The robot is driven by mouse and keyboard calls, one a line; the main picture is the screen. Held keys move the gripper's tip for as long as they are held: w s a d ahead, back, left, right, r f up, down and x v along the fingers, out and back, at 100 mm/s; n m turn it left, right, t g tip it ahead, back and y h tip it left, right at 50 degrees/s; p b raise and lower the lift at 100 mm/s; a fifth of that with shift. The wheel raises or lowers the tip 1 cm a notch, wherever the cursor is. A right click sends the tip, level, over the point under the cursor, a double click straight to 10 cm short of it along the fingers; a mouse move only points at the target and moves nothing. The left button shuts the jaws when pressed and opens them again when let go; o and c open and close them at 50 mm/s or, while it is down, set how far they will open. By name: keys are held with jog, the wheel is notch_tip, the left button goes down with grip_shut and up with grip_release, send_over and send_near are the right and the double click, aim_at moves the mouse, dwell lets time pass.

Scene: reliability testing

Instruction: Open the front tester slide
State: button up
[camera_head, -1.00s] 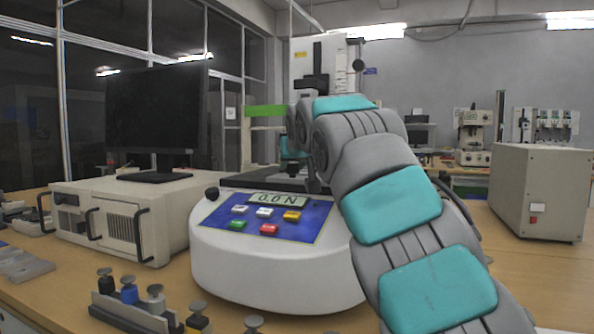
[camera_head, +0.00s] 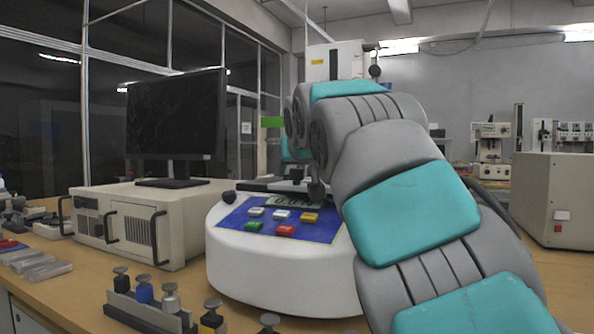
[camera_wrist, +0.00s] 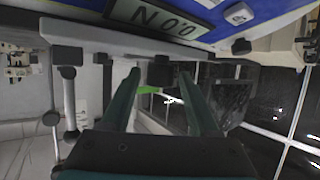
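The white tester (camera_head: 285,270) stands on the bench, with a blue panel, coloured buttons and a small display (camera_head: 293,200). Its upright column (camera_head: 335,60) rises behind my arm, which covers much of it. In the wrist view the picture is upside down, and the display reads 0.0 N (camera_wrist: 160,18). A grey bar (camera_wrist: 125,38) with dark blocks crosses there, seemingly part of the slide. My gripper (camera_wrist: 160,76) has its two teal fingers apart. A dark block (camera_wrist: 161,73) shows between the fingertips; I cannot tell whether they touch it. In the head view the fingers are hidden.
A beige computer case (camera_head: 140,225) with a monitor (camera_head: 176,115) stands left of the tester. A holder with several weights (camera_head: 150,310) is at the front. A beige box (camera_head: 555,195) stands at right.

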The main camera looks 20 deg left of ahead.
jog(key=shift+o, duration=0.2)
jog(key=v, duration=0.7)
jog(key=shift+s+r+b, duration=0.2)
jog(key=shift+s+b, duration=0.1)
jog(key=shift+s, duration=0.05)
jog(key=shift+d, duration=0.1)
